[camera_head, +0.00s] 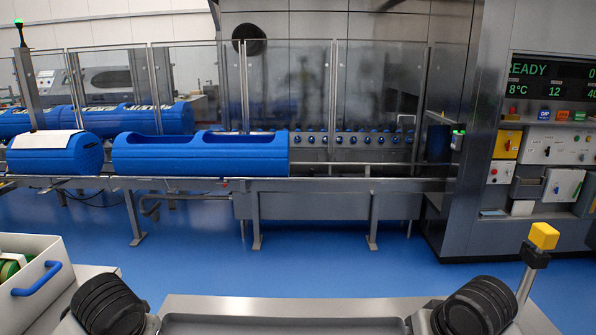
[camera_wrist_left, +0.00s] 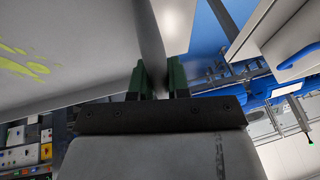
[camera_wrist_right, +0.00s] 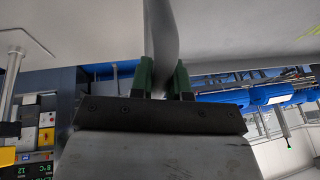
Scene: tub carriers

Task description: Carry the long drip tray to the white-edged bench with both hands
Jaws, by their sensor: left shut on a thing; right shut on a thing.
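The long drip tray (camera_head: 285,322) is grey and shows only in part at the bottom middle of the head view, between my two arms. In the left wrist view my left gripper (camera_wrist_left: 157,75) is shut on the thin grey wall of the tray (camera_wrist_left: 150,40). In the right wrist view my right gripper (camera_wrist_right: 164,75) is shut on the tray's wall (camera_wrist_right: 160,35) at the other end. The near part of the tray is cut off by the picture edge. I cannot make out the white-edged bench for certain.
A white crate (camera_head: 50,258) with a blue handle stands at the left. Blue floor (camera_head: 320,262) lies clear ahead. Beyond it, a steel conveyor line (camera_head: 330,185) carries blue tubs (camera_head: 215,165). A steel control cabinet (camera_head: 475,190) and a yellow-capped post (camera_head: 543,236) stand at the right.

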